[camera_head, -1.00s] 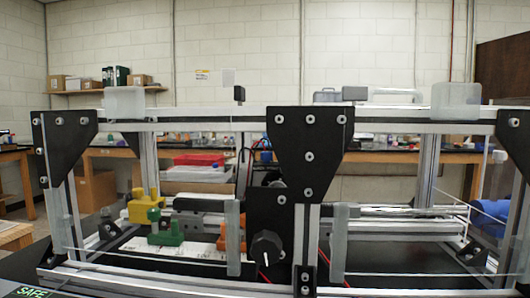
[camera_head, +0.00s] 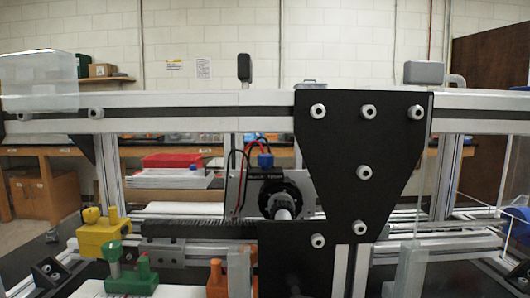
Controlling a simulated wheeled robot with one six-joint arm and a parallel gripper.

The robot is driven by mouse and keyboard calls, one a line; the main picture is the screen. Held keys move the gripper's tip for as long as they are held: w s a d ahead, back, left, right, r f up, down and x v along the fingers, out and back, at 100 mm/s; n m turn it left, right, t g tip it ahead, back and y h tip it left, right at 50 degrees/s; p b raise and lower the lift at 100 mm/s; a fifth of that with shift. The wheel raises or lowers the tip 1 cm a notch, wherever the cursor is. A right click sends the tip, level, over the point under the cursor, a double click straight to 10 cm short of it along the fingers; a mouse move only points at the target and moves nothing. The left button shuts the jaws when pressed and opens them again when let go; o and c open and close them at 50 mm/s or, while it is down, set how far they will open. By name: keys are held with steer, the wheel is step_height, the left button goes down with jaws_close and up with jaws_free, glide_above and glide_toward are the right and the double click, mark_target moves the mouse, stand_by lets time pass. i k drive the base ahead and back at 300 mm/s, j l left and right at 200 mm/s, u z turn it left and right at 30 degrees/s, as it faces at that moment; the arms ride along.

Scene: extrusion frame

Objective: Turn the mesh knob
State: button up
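The black knob that showed earlier on the black plate at the front of the frame is out of view now, or too low in the picture to make out. The upper part of that black plate (camera_head: 284,268) shows at the bottom edge, left of a vertical post. Above and behind it is a round black motor-like part (camera_head: 283,196) with a pale shaft pointing towards me. A black toothed strip (camera_head: 190,228) runs left from it. My gripper is not in view.
An aluminium extrusion beam (camera_head: 200,112) crosses the picture, with a large black bracket (camera_head: 363,145) bolted to it. Yellow (camera_head: 101,238), green (camera_head: 135,276) and orange (camera_head: 217,278) blocks sit lower left. Clear panels (camera_head: 411,272) stand at the front.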

mark_target(265, 161)
steer(key=k+l, duration=0.1)
steer(key=l, duration=0.4)
steer(key=k+l, duration=0.1)
steer(key=l, duration=0.4)
steer(key=k+l+z, duration=0.1)
steer(key=l, duration=0.4)
